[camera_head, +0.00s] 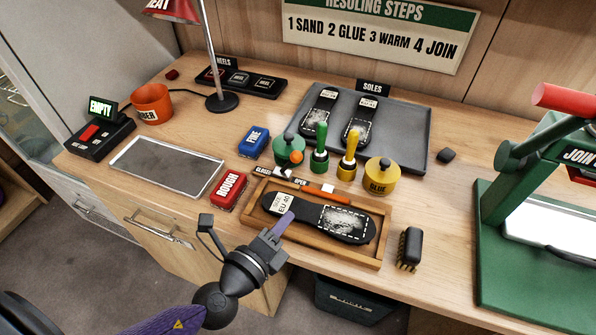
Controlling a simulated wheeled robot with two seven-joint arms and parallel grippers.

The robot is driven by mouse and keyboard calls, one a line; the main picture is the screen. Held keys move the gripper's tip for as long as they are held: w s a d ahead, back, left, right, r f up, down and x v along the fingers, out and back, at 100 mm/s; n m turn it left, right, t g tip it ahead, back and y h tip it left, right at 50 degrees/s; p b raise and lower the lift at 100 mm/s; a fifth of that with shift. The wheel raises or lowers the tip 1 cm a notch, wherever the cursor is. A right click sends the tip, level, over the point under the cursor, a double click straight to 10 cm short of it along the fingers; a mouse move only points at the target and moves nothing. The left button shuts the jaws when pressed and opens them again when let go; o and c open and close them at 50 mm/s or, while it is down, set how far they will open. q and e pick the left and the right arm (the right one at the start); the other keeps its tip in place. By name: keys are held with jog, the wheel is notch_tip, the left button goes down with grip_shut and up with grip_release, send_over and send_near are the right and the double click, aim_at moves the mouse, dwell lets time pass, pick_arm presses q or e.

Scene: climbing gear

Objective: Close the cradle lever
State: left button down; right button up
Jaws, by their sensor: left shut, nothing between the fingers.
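The wooden cradle (378,228) is a shallow tray on the bench, holding a dark shoe sole (300,218) with a white label and a dashed white patch. Along its back edge lies an orange and dark bar (322,189), beside a small label strip starting "CLOSED" (264,171). An orange ball (296,157) shows just behind the strip; whether it is the lever's knob I cannot tell. My left gripper (286,222) is shut and empty, its purple tips over the front left of the sole, apart from the bar. My right gripper is not in view.
A red ROUGH block (229,190) sits close left of the cradle, a black brush (410,247) close right. A green pot (289,147), green and yellow handled tools and a yellow GLUE pot (380,178) crowd behind it. A green press (500,240) stands at right.

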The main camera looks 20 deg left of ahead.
aim_at(290, 164)
pick_arm(q)
jog(key=x, duration=0.9)
jog(key=shift+p, duration=0.35)
jog(key=w+a, duration=0.1)
jog(key=w+a+r, duration=0.1)
jog(key=a, duration=0.1)
jog(key=shift+w+r, duration=0.2)
jog(key=shift+a, duration=0.1)
jog(key=shift+a+r+n, duration=0.15)
jog(key=shift+n, duration=0.15)
